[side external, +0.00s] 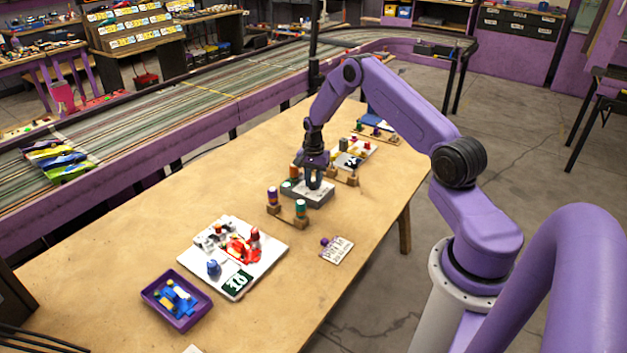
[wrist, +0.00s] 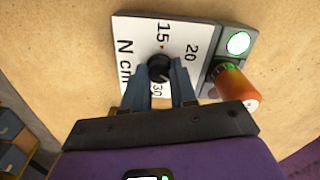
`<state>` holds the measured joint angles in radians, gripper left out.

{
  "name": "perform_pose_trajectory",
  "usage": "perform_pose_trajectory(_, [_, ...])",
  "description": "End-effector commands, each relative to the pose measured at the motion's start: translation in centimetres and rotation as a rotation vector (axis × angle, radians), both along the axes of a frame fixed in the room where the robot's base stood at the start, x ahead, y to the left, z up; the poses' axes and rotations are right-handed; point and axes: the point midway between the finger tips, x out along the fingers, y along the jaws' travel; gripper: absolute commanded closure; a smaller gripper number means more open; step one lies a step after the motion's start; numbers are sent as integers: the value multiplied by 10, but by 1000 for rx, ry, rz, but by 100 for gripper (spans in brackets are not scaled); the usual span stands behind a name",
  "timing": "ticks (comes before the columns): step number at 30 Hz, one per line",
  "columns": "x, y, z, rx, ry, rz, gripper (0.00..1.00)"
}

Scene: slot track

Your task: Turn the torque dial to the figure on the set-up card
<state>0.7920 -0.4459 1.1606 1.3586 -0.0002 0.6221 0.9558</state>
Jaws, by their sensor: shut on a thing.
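A small red mark shows by the 15; I cannot make out a pointer on the dial. My gripper (wrist: 160,83) is shut on the dial, one finger on each side. In the side view my gripper (side external: 314,185) points down at the grey unit (side external: 307,197), and its fingers hide the dial. A white card (side external: 337,250) with dark lettering lies nearer the camera; its figure is too small to read surely.
Beside the dial are a lit green lamp (wrist: 238,43) and an orange cylinder (wrist: 236,86). Wooden stands with coloured pegs (side external: 287,208) flank the unit. A white board (side external: 262,245) and a purple tray (side external: 177,300) stand front left.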

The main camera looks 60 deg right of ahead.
Motion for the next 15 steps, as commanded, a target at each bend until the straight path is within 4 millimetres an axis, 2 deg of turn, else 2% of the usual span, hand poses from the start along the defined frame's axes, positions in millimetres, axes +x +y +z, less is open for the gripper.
perform_pose_trajectory(8, [0, 0, 0, 1, 1, 98, 100])
perform_pose_trajectory(15, [0, 1, 0, 1, 1, 291, 100])
